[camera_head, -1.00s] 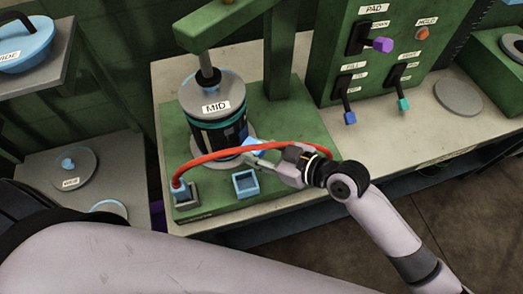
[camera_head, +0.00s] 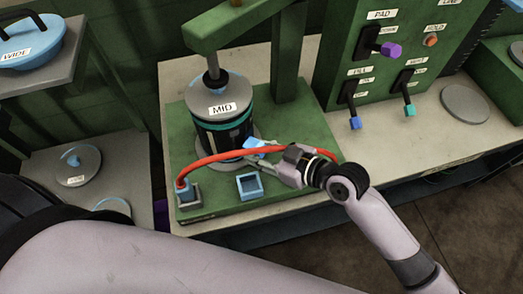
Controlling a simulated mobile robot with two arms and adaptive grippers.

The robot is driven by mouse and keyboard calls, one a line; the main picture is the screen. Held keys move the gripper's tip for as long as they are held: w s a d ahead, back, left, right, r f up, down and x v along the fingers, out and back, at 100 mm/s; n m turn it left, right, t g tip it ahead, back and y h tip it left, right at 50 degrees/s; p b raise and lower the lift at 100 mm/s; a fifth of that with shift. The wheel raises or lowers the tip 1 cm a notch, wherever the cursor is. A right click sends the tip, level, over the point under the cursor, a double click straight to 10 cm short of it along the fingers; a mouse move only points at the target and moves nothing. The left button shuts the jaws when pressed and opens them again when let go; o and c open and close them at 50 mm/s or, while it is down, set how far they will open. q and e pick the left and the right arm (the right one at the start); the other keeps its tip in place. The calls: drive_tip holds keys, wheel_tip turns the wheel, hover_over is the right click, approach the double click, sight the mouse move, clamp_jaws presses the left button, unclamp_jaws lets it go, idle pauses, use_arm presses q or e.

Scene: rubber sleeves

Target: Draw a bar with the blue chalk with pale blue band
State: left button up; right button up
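A blue piece (camera_head: 257,146), which looks like the chalk, sits at the fingers of my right gripper (camera_head: 262,157). The fingers look closed on it, close to the lower side of the black sleeve; its pale blue band cannot be made out. The sleeve (camera_head: 212,140) is upright with a teal band under a grey cap (camera_head: 221,92) labelled MID, and faint bluish patches show on its side. I cannot tell whether the chalk touches it. My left gripper is not in view.
A red hose (camera_head: 222,156) arches across the green base (camera_head: 181,130), in front of the sleeve. An open blue square holder (camera_head: 250,187) stands near the front edge. A green press arm is overhead. Levers (camera_head: 354,105) are on the panel at right; a WIDE lid (camera_head: 30,45) is at left.

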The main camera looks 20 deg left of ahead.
drive_tip(key=shift+w+a, duration=0.15)
drive_tip(key=shift+a, duration=0.3)
drive_tip(key=shift+w+d+f+b, duration=0.1)
drive_tip(key=shift+w+d+b, duration=0.15)
drive_tip(key=shift+w+b, duration=0.4)
drive_tip(key=shift+w+d+f+b, duration=0.1)
drive_tip(key=shift+w+d+b, duration=0.1)
drive_tip(key=shift+w+b, duration=0.45)
drive_tip(key=shift+w+d+r, duration=0.15)
drive_tip(key=shift+w, duration=0.45)
drive_tip(key=shift+s+a+r+p, duration=0.1)
drive_tip(key=shift+s+a+p, duration=0.15)
drive_tip(key=shift+s+p, duration=0.35)
drive_tip(key=shift+s+a+r+p, duration=0.1)
drive_tip(key=shift+s+a+p, duration=0.2)
drive_tip(key=shift+s, duration=0.35)
drive_tip(key=shift+s+a+p, duration=0.15)
drive_tip(key=shift+s+p, duration=0.2)
drive_tip(key=shift+s, duration=0.35)
drive_tip(key=shift+f, duration=0.1)
drive_tip(key=d, duration=0.2)
drive_tip(key=s+d, duration=0.1)
drive_tip(key=d, duration=0.1)
drive_tip(key=shift+d+f, duration=0.1)
drive_tip(key=shift+s+d+b, duration=0.3)
drive_tip(key=shift+d, duration=0.5)
